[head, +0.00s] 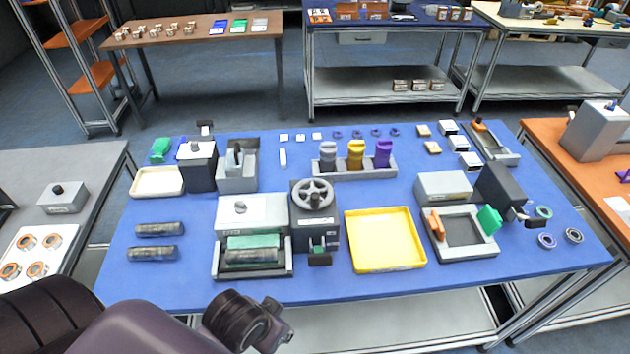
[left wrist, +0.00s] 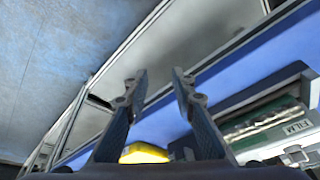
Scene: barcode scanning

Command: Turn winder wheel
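The grey spoked winder wheel (head: 313,193) sits on top of a dark box-shaped machine (head: 315,225) in the middle of the blue table. A grey unit (head: 253,212) and a film cradle with a green strip and dark roll (head: 253,250) stand just left of it. My left arm comes in at the bottom left of the head view, its wrist in front of the table edge, below and left of the wheel. In the left wrist view my left gripper (left wrist: 158,90) has its fingers apart with nothing between them. A box labelled FILM (left wrist: 275,125) is to their right. My right gripper is not in view.
A yellow tray (head: 384,240) lies right of the winder machine. Two dark rolls (head: 158,230) lie on the left of the table (head: 180,280). A rack with grey, yellow and purple pieces (head: 355,172) stands behind the wheel. The table's front strip is clear.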

